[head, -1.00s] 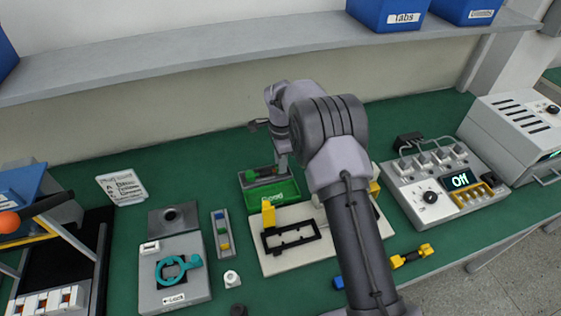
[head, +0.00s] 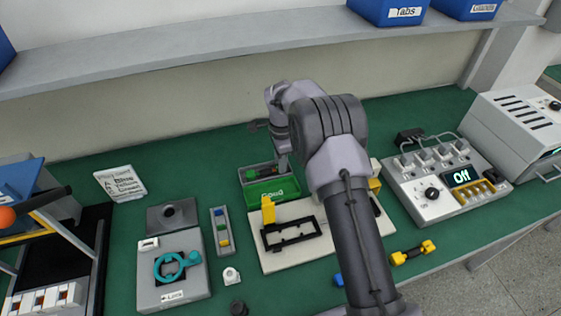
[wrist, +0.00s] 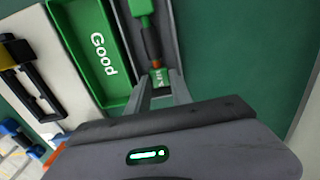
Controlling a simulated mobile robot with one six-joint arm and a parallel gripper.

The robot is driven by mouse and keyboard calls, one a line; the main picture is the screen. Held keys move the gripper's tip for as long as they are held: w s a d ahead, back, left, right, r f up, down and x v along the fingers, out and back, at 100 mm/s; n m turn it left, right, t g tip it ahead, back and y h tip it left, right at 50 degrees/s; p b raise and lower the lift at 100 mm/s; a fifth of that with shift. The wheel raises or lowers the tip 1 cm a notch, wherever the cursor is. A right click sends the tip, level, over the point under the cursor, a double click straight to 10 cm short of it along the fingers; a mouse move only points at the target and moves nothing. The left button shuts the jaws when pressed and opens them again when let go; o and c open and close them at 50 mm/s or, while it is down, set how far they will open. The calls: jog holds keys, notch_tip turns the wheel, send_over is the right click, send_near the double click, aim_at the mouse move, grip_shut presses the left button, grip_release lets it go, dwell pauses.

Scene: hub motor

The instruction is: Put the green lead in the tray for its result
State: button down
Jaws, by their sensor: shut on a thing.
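The green lead (wrist: 144,30) has green ends and a dark middle, and shows in the wrist view. It lies along the narrow grey tray (wrist: 172,42), within its walls; I cannot tell if it touches the floor. My gripper (wrist: 161,92) is shut on the lead's near green end, which is partly hidden by the fingers. The green tray marked "Good" (wrist: 82,30) is beside the grey tray and looks empty. In the head view the lead shows in part (head: 251,174) behind the "Good" tray (head: 272,194), with my gripper (head: 282,168) at its right end.
A pale board with a black frame (head: 292,234) is in front of the trays. A control box reading "Off" (head: 440,180) stands to the right, with a yellow lead (head: 413,253) in front. A grey fixture (head: 172,260) stands to the left. Green bench behind the trays is clear.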

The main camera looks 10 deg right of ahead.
jog(key=c, duration=1.1)
grip_release()
jog(key=shift+o, duration=0.2)
notch_tip(320, 180, up, 18)
jog(key=p, duration=0.6)
jog(key=shift+f, duration=0.25)
jog(key=shift+d+r, duration=0.1)
jog(key=s+d+r+n+t+y+b, duration=0.1)
jog(key=s+r+n, duration=0.2)
jog(key=s+r, duration=0.4)
jog(key=s+d+r+n+t+b, duration=0.1)
jog(key=s+r+n+t, duration=0.1)
jog(key=s+r, duration=0.55)
jog(key=s+f+n+t, duration=0.1)
jog(key=s+n, duration=0.2)
jog(key=s, duration=0.8)
jog(key=s+d+f+n+t+b, duration=0.1)
jog(key=s+n, duration=0.2)
jog(key=s, duration=0.8)
jog(key=shift+s+d+f+t+y, duration=0.15)
jog(key=shift+s+f+t+y, duration=0.1)
jog(key=shift+t+y, duration=0.15)
